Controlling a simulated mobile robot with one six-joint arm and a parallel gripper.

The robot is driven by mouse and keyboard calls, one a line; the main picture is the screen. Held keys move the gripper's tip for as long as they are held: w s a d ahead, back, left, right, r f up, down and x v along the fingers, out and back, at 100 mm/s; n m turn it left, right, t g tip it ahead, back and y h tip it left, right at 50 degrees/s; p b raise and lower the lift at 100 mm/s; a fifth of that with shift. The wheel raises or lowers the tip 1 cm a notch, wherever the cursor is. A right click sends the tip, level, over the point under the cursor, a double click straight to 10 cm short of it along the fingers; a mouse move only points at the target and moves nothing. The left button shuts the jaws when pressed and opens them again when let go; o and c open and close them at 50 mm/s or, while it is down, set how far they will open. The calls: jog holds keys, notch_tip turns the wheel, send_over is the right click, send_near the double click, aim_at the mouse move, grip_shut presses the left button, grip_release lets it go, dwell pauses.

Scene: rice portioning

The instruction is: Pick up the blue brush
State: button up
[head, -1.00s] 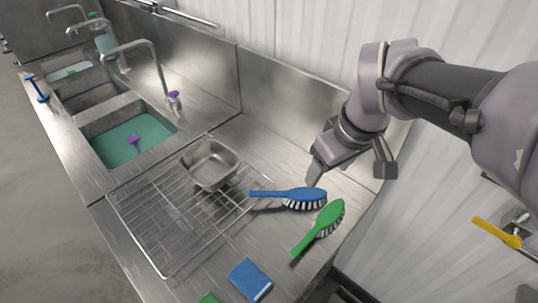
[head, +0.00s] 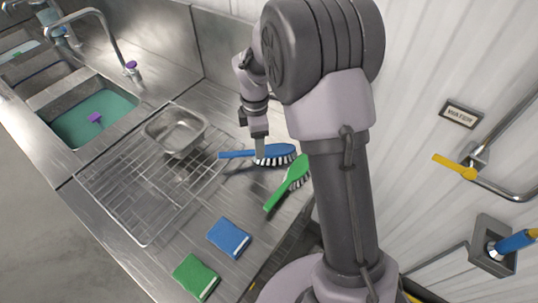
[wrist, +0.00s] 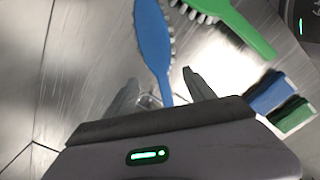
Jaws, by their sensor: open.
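The blue brush (head: 274,150) lies on the steel counter, its handle pointing left and its white bristles showing along the near side. My gripper (head: 260,154) is at the brush, where the handle meets the head. In the wrist view the blue brush (wrist: 153,38) runs down the picture, and its narrowing handle end passes between the two spread fingers of my gripper (wrist: 160,78). The jaws are open, with gaps visible beside the handle. I cannot tell how far above the counter the fingertips are.
A green brush (head: 288,183) lies just right of the blue one. A wire rack (head: 130,206) with a steel pan (head: 176,128) stands left. A blue sponge (head: 229,237) and a green sponge (head: 195,277) lie in front. A sink (head: 95,117) is farther left.

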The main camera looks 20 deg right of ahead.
notch_tip(320, 180, down, 5)
jog(key=shift+r+b, duration=0.15)
jog(key=shift+b, duration=0.85)
jog(key=shift+s+r, duration=0.1)
jog(key=shift+r, duration=0.05)
grip_shut()
notch_tip(320, 180, up, 10)
jog(key=p, duration=0.4)
